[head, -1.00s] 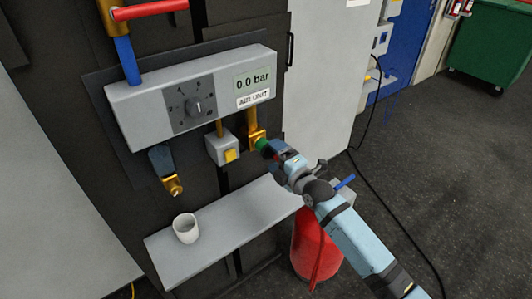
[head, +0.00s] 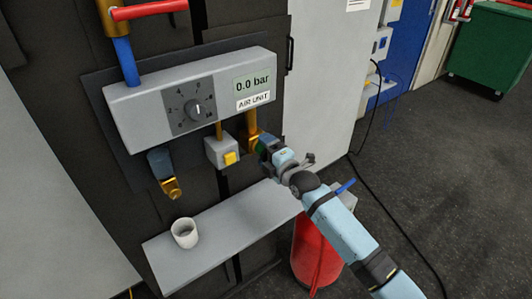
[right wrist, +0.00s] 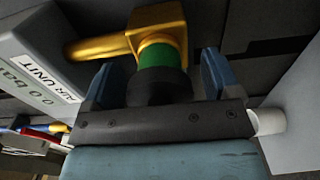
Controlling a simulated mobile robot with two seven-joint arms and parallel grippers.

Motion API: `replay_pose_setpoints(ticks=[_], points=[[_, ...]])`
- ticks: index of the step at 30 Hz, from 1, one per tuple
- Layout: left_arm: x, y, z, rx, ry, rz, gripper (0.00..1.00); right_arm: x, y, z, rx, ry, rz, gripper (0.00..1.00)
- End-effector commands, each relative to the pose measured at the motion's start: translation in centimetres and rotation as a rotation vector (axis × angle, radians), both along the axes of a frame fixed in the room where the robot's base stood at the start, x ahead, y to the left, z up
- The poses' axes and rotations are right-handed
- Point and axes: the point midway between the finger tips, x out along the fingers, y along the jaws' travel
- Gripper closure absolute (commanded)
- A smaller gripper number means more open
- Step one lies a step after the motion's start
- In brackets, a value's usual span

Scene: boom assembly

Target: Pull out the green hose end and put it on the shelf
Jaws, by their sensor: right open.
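The green hose end (right wrist: 158,56) sits in a brass elbow fitting (right wrist: 160,20) under the air unit. A dark collar (right wrist: 158,86) is below the green band in the right wrist view. My right gripper (right wrist: 160,72) is open, with one finger on each side of the hose end and a visible gap to both. In the head view the right gripper (head: 266,148) is at the brass fitting (head: 252,128) and mostly hides the green part. The grey shelf (head: 225,238) is below, bare except for a white cup (head: 185,232). My left gripper is not in view.
The grey air unit (head: 145,105) with dial and 0.0 bar display is above. A box with a yellow button (head: 230,158) hangs left of the gripper. Another brass fitting (head: 171,189) hangs further left. A red cylinder (head: 312,250) stands beneath my right arm.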

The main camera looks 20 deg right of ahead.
Motion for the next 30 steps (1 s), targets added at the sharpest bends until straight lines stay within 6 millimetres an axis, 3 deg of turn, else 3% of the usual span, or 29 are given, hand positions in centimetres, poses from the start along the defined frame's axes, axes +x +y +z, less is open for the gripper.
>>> replay_pose_setpoints(ticks=[30], points=[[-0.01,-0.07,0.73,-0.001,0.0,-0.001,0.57,-0.01,0.01,0.07,-0.001,0.0,0.001,0.17]])
